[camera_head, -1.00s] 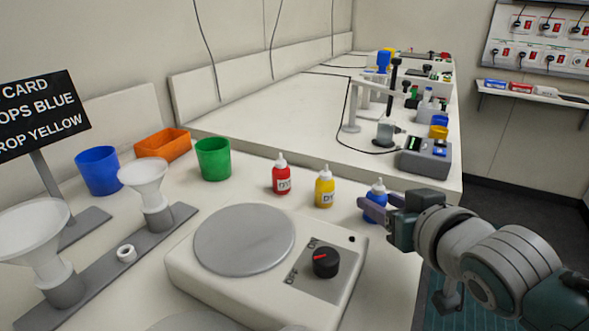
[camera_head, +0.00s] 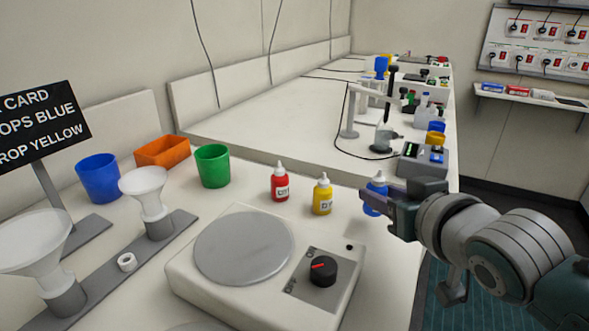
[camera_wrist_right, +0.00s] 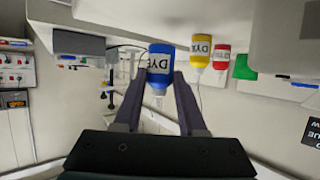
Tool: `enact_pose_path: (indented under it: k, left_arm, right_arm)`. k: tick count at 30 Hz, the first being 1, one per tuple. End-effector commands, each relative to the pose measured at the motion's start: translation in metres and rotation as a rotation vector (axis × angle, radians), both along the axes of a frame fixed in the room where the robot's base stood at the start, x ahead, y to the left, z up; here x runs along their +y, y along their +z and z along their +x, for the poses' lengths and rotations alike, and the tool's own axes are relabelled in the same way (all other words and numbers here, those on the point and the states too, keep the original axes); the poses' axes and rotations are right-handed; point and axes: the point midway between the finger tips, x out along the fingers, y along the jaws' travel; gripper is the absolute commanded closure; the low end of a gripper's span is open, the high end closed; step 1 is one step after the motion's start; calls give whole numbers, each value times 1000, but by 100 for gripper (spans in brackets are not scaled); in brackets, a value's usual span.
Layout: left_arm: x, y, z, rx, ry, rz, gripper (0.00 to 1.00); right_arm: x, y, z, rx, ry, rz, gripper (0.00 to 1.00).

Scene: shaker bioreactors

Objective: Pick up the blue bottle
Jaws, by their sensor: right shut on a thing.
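The blue bottle (camera_head: 376,190) is a small dye bottle with a white label and a pale nozzle, at the right of the bench. My right gripper (camera_head: 372,197) is shut on it, partly covering it in the head view. In the right wrist view the blue bottle (camera_wrist_right: 160,65) sits between the two fingers of my right gripper (camera_wrist_right: 160,82), its DYE label showing. Whether its base touches the bench is hard to tell. My left gripper is not in view.
A yellow bottle (camera_head: 322,196) and a red bottle (camera_head: 280,184) stand left of the blue one. A stirrer plate (camera_head: 245,245) with a black knob is in front. Blue (camera_head: 98,176), orange (camera_head: 163,152) and green (camera_head: 213,166) containers and white funnels (camera_head: 146,190) are at left.

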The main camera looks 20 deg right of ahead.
Motion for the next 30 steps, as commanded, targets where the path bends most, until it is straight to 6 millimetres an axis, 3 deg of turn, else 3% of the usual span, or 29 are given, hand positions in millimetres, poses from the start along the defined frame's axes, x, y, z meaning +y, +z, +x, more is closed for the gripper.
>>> enact_pose_path:
  k: [1,6,15,25,30]
  left_arm:
    - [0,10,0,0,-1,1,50]
    - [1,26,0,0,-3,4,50]
    - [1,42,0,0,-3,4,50]
    - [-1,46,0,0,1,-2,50]
    - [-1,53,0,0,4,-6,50]
  right_arm:
    - [0,20,1,-6,0,-2,100]
    - [0,76,1,-8,2,-3,100]
    - [0,149,0,-6,0,-2,100]
    - [-1,172,-1,1,12,0,100]
    - [-1,183,-8,17,117,4,100]
